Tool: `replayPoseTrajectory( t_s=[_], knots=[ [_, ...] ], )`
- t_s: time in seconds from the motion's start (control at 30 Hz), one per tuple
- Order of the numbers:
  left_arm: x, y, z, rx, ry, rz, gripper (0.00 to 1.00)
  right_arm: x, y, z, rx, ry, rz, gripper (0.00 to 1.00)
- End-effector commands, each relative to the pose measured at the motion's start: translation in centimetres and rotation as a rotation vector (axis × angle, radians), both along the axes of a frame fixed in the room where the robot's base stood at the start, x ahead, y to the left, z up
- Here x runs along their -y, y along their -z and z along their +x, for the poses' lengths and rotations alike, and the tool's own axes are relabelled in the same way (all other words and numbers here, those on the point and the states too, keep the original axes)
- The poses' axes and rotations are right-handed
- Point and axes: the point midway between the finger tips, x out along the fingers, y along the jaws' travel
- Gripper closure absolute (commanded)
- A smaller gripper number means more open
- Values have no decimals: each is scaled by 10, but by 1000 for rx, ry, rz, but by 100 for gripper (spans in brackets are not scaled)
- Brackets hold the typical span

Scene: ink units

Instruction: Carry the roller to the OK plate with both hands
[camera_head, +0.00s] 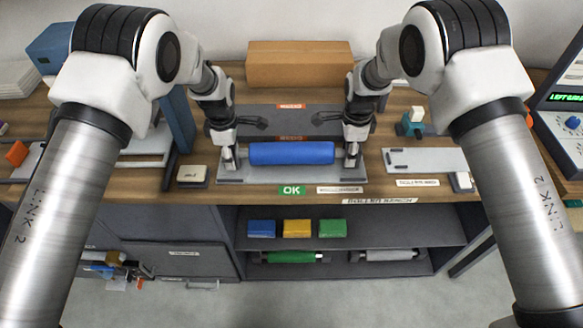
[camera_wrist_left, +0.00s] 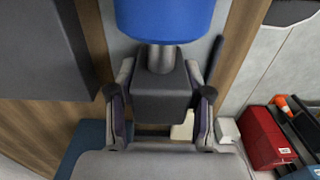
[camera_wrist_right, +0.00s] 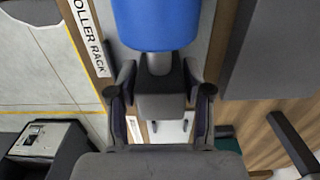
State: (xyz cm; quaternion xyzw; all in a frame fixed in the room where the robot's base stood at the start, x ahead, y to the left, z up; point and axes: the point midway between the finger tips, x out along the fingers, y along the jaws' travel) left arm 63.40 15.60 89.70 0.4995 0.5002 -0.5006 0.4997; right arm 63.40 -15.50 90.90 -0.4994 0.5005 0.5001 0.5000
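The blue roller (camera_head: 291,153) lies sideways over the pale OK plate (camera_head: 291,174), behind the green OK label (camera_head: 291,190). I cannot tell whether it touches the plate. My left gripper (camera_head: 230,157) is at its left end and my right gripper (camera_head: 351,157) at its right end. In the left wrist view, the fingers close around the dark end block (camera_wrist_left: 162,100) beyond the roller's metal shaft (camera_wrist_left: 162,60). In the right wrist view, the fingers likewise close around the other dark end block (camera_wrist_right: 160,105). The fingertips' contact is partly hidden.
Dark trays with red labels (camera_head: 290,106) lie behind the roller, with a cardboard box (camera_head: 299,66) further back. A pale plate (camera_head: 428,160) is to the right. Below, a shelf holds blue, yellow (camera_head: 297,228) and green blocks, and a green roller (camera_head: 290,257).

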Motion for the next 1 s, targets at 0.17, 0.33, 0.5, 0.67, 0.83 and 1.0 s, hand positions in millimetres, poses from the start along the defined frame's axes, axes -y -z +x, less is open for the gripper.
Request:
replayPoseTrajectory(
  t_s=[0.17, 0.33, 0.5, 0.67, 0.83, 1.0],
  knots=[
    [0, -2, 0, 0, 0, 0, 29, 0, -3, 0, 1, -1, 0, 30],
    [0, -3, 0, 0, 0, 0, 29, 0, -3, 0, 0, -1, 0, 30],
    [0, -22, 1, 3, 0, 0, 29, 0, -3, 0, 0, -1, 0, 30],
    [0, -62, 1, 6, 1, 1, 29, 0, -3, 0, 0, -1, 0, 30],
    [0, -102, 0, 3, 1, 1, 29, 0, -3, 0, 0, -1, 0, 30],
    [0, -122, 0, 1, 0, 1, 29, 0, -4, 0, 0, -1, 0, 30]
  ],
)
